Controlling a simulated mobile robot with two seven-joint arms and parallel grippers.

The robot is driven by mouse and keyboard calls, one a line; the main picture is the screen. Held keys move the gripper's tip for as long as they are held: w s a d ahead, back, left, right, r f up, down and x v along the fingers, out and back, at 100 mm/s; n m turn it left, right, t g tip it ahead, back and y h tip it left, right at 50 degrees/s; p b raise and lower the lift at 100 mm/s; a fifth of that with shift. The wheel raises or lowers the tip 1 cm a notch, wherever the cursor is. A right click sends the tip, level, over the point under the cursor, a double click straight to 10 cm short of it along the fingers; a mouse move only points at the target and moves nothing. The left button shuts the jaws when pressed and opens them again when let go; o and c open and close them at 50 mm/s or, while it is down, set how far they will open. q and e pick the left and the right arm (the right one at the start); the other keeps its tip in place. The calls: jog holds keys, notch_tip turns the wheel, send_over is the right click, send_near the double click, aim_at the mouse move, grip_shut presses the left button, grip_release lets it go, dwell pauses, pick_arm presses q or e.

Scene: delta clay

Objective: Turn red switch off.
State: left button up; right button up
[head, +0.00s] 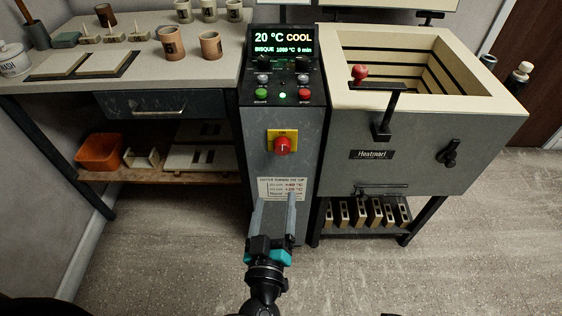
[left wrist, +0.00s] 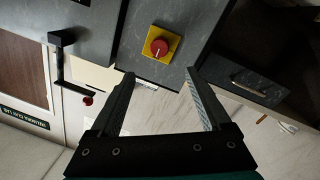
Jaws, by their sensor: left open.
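The red switch (head: 282,145) is a round red knob on a yellow plate, on the front of the grey control cabinet (head: 262,190). In the left wrist view the red switch (left wrist: 159,47) shows beyond the fingertips, roughly between them. My left gripper (head: 274,198) is open and empty. It is in front of the cabinet, below the switch in the head view, and apart from it. In the left wrist view its two fingers (left wrist: 160,75) stand wide apart. My right gripper is not in view.
The kiln (head: 420,155) stands right of the cabinet, with a lever bearing a red ball (head: 360,72). Left is a workbench (head: 205,75) with cups and a drawer (head: 165,104). A display (head: 283,42) and green and red buttons top the cabinet. The floor in front is clear.

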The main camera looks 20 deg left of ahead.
aim_at(282, 151)
pick_arm(q)
jog(key=w+a+b, duration=0.1)
jog(key=w, duration=0.3)
jog(key=w+b, duration=0.2)
jog(key=w, duration=0.3)
jog(key=w+a+b, duration=0.1)
jog(key=w+b, duration=0.1)
jog(key=w, duration=0.2)
jog(key=shift+w+a, duration=0.3)
jog(key=shift+w, duration=0.05)
jog(key=shift+w+a, duration=0.15)
jog(key=shift+w, duration=0.45)
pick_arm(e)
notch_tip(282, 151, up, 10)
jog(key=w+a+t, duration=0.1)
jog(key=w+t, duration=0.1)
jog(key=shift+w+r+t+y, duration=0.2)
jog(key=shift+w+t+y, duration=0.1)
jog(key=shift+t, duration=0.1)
pick_arm(q)
jog(key=shift+c, duration=0.3)
grip_shut()
